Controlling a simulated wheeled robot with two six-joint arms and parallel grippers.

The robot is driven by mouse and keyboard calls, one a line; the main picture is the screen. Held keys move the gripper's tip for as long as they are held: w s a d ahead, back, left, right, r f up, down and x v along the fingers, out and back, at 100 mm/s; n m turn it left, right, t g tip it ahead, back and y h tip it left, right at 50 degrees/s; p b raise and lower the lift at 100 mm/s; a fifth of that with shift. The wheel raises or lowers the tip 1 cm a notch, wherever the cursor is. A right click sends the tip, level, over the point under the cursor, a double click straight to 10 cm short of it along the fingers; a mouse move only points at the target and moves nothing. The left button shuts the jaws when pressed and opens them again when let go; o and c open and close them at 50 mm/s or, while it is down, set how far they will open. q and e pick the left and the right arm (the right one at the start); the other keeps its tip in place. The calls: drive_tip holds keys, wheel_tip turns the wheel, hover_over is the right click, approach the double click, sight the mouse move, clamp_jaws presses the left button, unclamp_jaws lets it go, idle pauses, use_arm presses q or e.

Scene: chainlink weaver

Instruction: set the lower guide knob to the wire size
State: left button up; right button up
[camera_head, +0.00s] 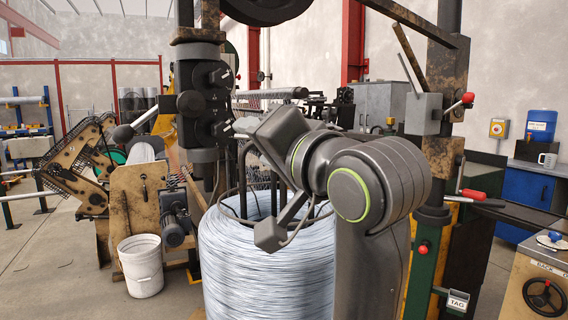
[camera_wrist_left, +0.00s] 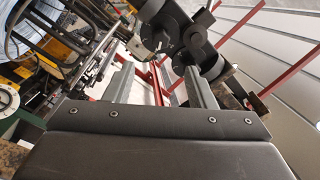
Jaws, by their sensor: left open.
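The guide unit (camera_head: 196,95) is a dark upright block with two round knobs on its right side. The upper knob (camera_head: 222,77) is clear to see. The lower guide knob (camera_head: 220,128) is partly behind the tips of my left gripper (camera_head: 236,127), which points left at it. In the left wrist view my left gripper (camera_wrist_left: 160,80) is open, its two fingers apart with nothing between them near the palm. Dark round parts (camera_wrist_left: 205,62) show close to the right finger's tip; I cannot tell whether they touch. The knob's setting is not readable. My right gripper is not in view.
A large coil of bright wire (camera_head: 265,265) stands below my arm. A white bucket (camera_head: 141,264) is at the lower left. A rusty post with red-knobbed levers (camera_head: 467,98) stands right of my arm. A handwheel cabinet (camera_head: 543,295) is at the far right.

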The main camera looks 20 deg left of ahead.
use_arm(q)
drive_tip(key=shift+b+v, duration=2.05)
drive_tip(key=shift+v, duration=0.75)
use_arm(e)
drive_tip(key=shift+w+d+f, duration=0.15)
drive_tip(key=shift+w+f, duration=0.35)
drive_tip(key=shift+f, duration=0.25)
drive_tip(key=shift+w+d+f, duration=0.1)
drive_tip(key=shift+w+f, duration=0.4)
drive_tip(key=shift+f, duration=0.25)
use_arm(q)
drive_tip(key=shift+w+a, duration=0.1)
